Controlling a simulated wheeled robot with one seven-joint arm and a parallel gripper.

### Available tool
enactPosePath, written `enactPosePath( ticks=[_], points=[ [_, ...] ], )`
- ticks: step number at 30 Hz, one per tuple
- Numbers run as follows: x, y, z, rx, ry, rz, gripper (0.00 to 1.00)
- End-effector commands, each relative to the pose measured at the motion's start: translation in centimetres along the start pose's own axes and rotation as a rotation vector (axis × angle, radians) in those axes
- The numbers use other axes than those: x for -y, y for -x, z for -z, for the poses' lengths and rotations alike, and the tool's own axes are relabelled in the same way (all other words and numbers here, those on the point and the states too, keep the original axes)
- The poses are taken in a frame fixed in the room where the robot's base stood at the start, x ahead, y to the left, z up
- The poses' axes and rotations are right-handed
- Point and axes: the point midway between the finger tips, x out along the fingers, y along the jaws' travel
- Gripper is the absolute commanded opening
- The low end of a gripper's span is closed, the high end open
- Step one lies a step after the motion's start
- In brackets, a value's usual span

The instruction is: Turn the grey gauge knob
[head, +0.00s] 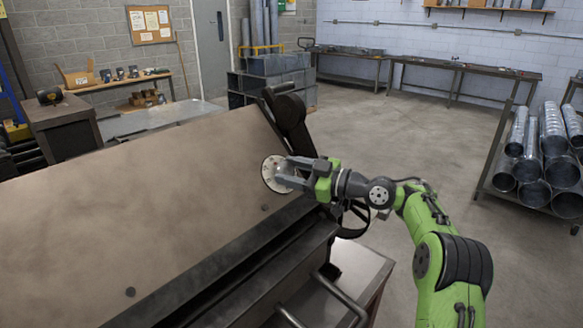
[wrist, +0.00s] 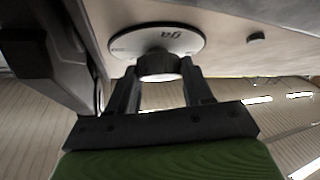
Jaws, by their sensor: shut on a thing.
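The gauge is a pale round dial (head: 274,173) on the sloped tan panel of the machine, near the panel's right end. In the wrist view the dial plate (wrist: 185,42) shows dark markings, and the grey knob (wrist: 160,66) stands out from its middle. My gripper (head: 287,172) reaches the dial from the right. In the wrist view its two fingers (wrist: 160,85) stand on either side of the knob and are shut on it. In the head view the fingers hide the knob.
The sloped panel (head: 130,190) fills the left and front. A dark bracket (head: 287,110) rises at its upper right edge. A bar handle (head: 340,297) sits low in front. A rack of metal ducts (head: 540,150) stands at right. The floor (head: 400,125) between is open.

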Motion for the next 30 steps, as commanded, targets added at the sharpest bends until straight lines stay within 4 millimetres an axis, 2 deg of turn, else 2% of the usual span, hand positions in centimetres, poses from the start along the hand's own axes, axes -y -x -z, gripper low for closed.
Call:
enactPosePath(
  ticks=[17,18,22,23,30],
  points=[
    [-0.13,0.01,0.06,-0.005,0.026,0.024,0.20],
    [-0.13,0.01,0.06,-0.005,0.026,0.024,0.52],
    [-0.12,0.00,0.06,-0.004,0.025,0.024,0.72],
    [-0.11,0.00,0.06,-0.004,0.025,0.024,0.75],
    [-0.09,0.01,0.04,-0.004,0.025,0.025,0.75]
  ],
)
